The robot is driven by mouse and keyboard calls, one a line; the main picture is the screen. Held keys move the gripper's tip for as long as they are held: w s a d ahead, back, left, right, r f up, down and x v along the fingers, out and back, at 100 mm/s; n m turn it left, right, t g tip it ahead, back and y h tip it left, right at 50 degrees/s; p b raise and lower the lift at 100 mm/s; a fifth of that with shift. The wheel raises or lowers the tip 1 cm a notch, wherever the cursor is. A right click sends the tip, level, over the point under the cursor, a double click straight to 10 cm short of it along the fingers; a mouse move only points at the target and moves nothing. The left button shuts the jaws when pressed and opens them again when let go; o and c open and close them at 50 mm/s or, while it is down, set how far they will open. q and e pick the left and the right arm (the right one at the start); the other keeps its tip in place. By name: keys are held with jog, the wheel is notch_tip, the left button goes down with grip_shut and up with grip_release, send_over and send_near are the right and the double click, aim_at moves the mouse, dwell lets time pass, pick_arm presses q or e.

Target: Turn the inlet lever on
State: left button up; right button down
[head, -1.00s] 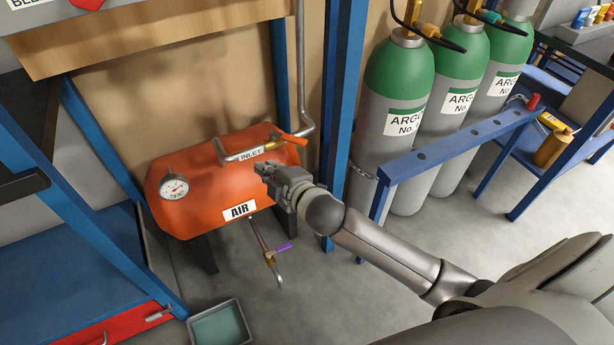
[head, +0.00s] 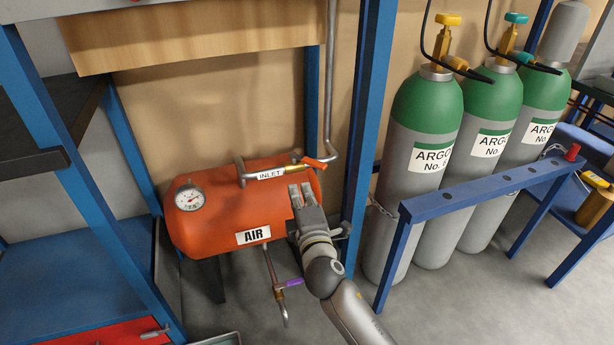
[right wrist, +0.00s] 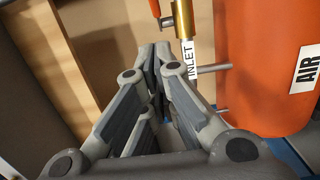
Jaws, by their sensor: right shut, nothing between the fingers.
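The inlet lever (head: 316,162) is a small orange handle on a brass valve (head: 293,168) in the grey pipe above the orange air tank (head: 215,225). A white INLET label (head: 271,174) is on the pipe beside it. In the right wrist view, the brass valve (right wrist: 183,18) is at the top, with part of the orange lever (right wrist: 155,8) cut off by the edge. My right gripper (head: 300,188) is shut and empty, just below the valve in the head view. Its fingertips (right wrist: 157,50) appear apart from the lever. My left gripper is not in view.
A blue post (head: 368,120) stands right of the tank, with argon cylinders (head: 417,185) behind a blue rack (head: 480,190). A pressure gauge (head: 190,197) is on the tank's left. A purple-handled valve (head: 294,283) hangs below, close to my right arm.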

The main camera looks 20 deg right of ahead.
aim_at(303, 162)
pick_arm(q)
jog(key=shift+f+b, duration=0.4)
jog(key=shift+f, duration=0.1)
pick_arm(e)
jog(key=w+d, duration=0.1)
jog(key=w, duration=0.1)
jog(key=w+d, duration=0.1)
jog(key=w, duration=0.1)
jog(key=w+d, duration=0.1)
jog(key=w, duration=0.1)
jog(key=shift+w+d, duration=0.2)
jog(key=shift+d, duration=0.05)
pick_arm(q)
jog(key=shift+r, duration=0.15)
pick_arm(e)
jog(key=shift+d, duration=0.1)
jog(key=shift+p, duration=0.3)
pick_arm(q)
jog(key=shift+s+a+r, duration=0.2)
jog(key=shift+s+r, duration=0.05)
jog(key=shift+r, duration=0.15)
pick_arm(e)
jog(key=shift+d+n+y, duration=0.15)
jog(key=shift+n+y, duration=0.15)
jog(key=shift+y, duration=0.2)
